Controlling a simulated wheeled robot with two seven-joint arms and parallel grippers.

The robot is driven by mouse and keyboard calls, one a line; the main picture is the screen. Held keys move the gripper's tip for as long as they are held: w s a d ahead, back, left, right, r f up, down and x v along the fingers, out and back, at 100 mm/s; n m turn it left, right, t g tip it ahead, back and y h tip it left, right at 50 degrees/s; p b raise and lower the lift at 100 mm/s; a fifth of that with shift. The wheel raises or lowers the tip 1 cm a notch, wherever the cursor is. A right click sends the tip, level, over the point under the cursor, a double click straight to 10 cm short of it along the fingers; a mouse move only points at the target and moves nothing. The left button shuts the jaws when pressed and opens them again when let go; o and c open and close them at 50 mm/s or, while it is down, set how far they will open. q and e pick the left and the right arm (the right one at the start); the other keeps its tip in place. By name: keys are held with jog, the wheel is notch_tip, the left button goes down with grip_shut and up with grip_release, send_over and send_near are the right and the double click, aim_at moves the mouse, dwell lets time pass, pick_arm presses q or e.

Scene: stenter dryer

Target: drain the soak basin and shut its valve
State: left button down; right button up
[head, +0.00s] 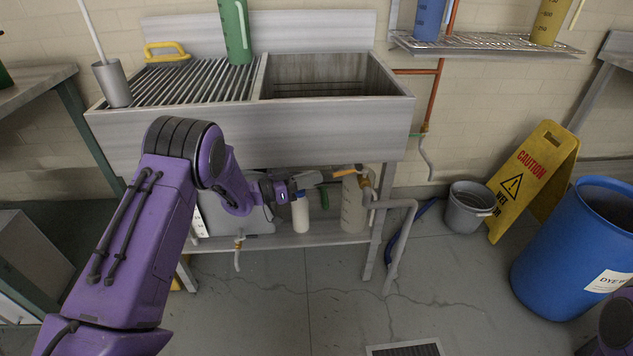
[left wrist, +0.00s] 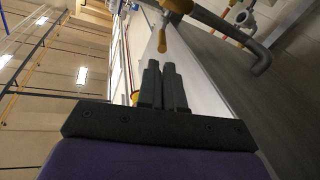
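The soak basin (head: 330,113) is a steel sink with a deep bowl at the right; no water surface can be made out inside. Below it, a brass drain valve (head: 367,180) with an orange lever (head: 345,172) joins a grey pipe. The lever points left, roughly level. My left gripper (head: 318,178) is under the basin, just left of the lever's end and apart from it. In the left wrist view its fingers (left wrist: 165,88) are together with nothing between them, and the orange lever (left wrist: 162,38) shows ahead of the tips. My right gripper is out of view.
A white bottle (head: 300,213) and a translucent jug (head: 353,205) stand on the shelf below. The grey drain pipe (head: 402,240) bends down at the right. A bucket (head: 467,207), yellow caution sign (head: 535,180) and blue drum (head: 570,255) stand right.

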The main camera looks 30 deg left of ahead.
pick_arm(q)
jog(key=w+d+r+n+t+y+b, duration=0.25)
jog(key=d+n+t+y+b, duration=0.35)
jog(key=n, duration=0.7)
jog(key=w+d+r+n+t+y+b, duration=0.3)
jog(key=d+n+t+y, duration=0.35)
jog(key=n, duration=0.65)
jog(key=n+g+y+b, duration=0.7)
jog(key=n+g+y, duration=0.65)
jog(key=n, duration=1.15)
send_near(350, 173)
jog(key=w+a+f+t+y+b, duration=0.1)
jog(key=w+a+b, duration=0.2)
jog(key=a, duration=0.3)
jog(key=shift+a+t, duration=0.3)
jog(key=shift+t, duration=0.1)
jog(key=shift+w, duration=0.1)
